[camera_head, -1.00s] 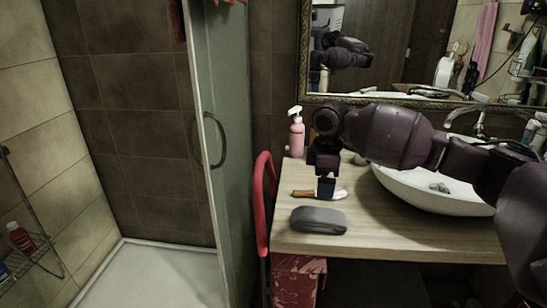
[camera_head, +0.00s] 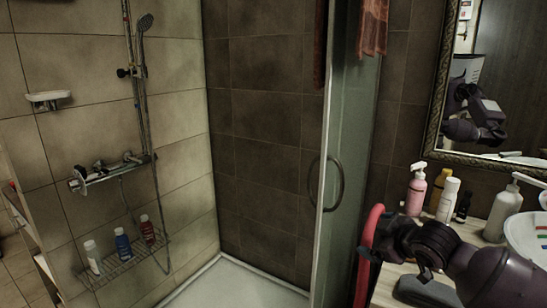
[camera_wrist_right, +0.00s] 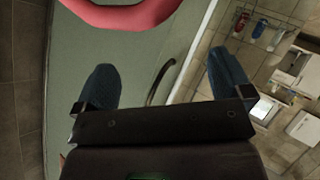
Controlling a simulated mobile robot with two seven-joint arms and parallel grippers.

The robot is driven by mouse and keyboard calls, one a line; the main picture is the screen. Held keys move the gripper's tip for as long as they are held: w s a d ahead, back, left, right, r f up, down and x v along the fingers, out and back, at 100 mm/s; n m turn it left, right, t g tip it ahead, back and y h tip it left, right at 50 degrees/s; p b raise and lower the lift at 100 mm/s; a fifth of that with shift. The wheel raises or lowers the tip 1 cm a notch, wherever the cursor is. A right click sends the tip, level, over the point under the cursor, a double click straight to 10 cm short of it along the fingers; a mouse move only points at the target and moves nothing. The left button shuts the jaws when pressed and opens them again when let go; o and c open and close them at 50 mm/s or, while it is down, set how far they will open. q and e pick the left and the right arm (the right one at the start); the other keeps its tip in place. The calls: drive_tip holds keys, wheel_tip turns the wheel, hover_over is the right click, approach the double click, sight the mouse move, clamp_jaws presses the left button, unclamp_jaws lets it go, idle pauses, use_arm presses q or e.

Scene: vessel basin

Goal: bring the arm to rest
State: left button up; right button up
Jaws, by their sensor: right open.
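My right arm comes in at the lower right of the head view, low over the counter. My right gripper (camera_wrist_right: 164,85) shows in the wrist view with its two blue-grey fingers wide apart and nothing between them. In the head view its wrist (camera_head: 432,248) is beside the red chair back, and its fingers cannot be made out clearly. A grey rounded object (camera_head: 428,292) lies on the counter below the arm. My left gripper is in neither view.
A red chair back (camera_head: 369,245) stands close to the wrist, beside the glass shower door (camera_head: 345,150). A pink pump bottle (camera_head: 416,190) and several other bottles stand behind the arm. A mirror (camera_head: 500,90) hangs above. The shower tray floor (camera_head: 240,285) is clear.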

drive_tip(key=s+f+m+t+h, duration=0.1)
drive_tip(key=s+f+m, duration=0.3)
drive_tip(key=s+f, duration=0.6)
drive_tip(key=s+f+m+t+h, duration=0.1)
drive_tip(key=s+f+m, duration=0.2)
drive_tip(key=s+f, duration=0.8)
drive_tip(key=s+d, duration=0.1)
drive_tip(key=s, duration=0.4)
drive_tip(key=shift+s+m+h, duration=0.25)
drive_tip(key=shift+m+h, duration=0.15)
drive_tip(key=s+f, duration=0.2)
drive_tip(key=s, duration=0.1)
drive_tip(key=s+d+f+m+g, duration=0.1)
drive_tip(key=s+f, duration=0.1)
drive_tip(key=s, duration=0.2)
drive_tip(key=s+f+m+g+h, duration=0.1)
drive_tip(key=s+f, duration=0.1)
drive_tip(key=s, duration=0.1)
drive_tip(key=shift+s+d+f, duration=0.1)
drive_tip(key=shift+s+d, duration=0.05)
drive_tip(key=shift+s, duration=0.25)
